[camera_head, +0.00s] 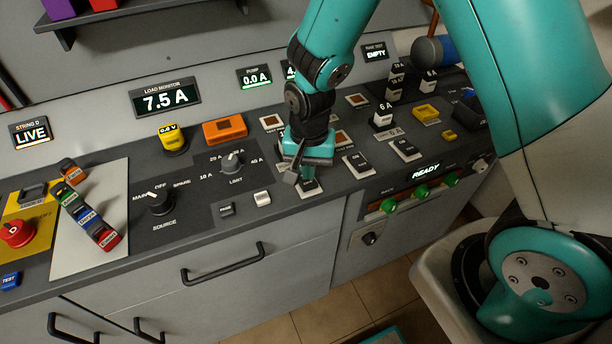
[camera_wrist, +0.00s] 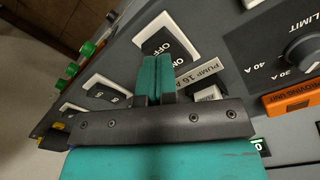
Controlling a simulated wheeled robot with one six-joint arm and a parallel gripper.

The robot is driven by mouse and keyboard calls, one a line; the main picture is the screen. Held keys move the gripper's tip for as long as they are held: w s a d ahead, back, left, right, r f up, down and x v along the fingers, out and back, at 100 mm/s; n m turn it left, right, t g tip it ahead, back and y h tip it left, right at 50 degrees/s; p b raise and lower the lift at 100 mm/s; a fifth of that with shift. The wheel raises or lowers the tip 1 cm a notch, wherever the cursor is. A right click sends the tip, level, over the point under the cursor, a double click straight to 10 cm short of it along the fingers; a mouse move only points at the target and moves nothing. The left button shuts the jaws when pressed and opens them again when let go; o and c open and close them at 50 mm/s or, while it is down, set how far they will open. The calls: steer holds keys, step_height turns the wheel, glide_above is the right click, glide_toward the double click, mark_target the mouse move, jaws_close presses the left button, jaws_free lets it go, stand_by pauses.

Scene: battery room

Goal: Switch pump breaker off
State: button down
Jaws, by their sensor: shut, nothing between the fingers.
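The pump breaker is a black-and-white rocker (camera_wrist: 160,38) marked OFF and ON, beside a tag (camera_wrist: 198,73) reading "PUMP 16 A" in the wrist view. In the head view its pale plate (camera_head: 309,187) shows just below my gripper (camera_head: 298,176). My gripper's two teal fingers (camera_wrist: 155,66) are together, with nothing between them. Their tips overlap the rocker in the wrist view; whether they touch it I cannot tell. The fingers hide part of the rocker. The pump display (camera_head: 254,77) reads 0.0 A.
Similar rockers (camera_head: 357,165) and (camera_head: 405,149) stand to the right. The limit knob (camera_head: 232,163), orange unit (camera_head: 225,130) and source knob (camera_head: 159,202) lie left. The load monitor (camera_head: 166,97) reads 7.5 A. Green knobs (camera_head: 420,188) line the front panel under a READY display.

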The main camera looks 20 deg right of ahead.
steer(key=shift+f+b, duration=0.85)
steer(key=shift+f, duration=0.45)
stand_by(0.4)
step_height(320, 180, up, 7)
steer(key=p, duration=0.6)
stand_by(0.6)
steer(key=shift+a+r, duration=0.1)
steer(key=shift+r, duration=0.3)
steer(key=s+a+r+n+y, duration=0.2)
steer(key=s+r+n, duration=0.4)
steer(key=s+r, duration=0.3)
steer(key=s+a+r+n+y, duration=0.2)
steer(key=s+r+n, duration=0.5)
steer(key=r, duration=0.5)
steer(key=s, duration=0.2)
steer(key=shift+s+r, duration=0.3)
steer(key=shift+r, duration=0.05)
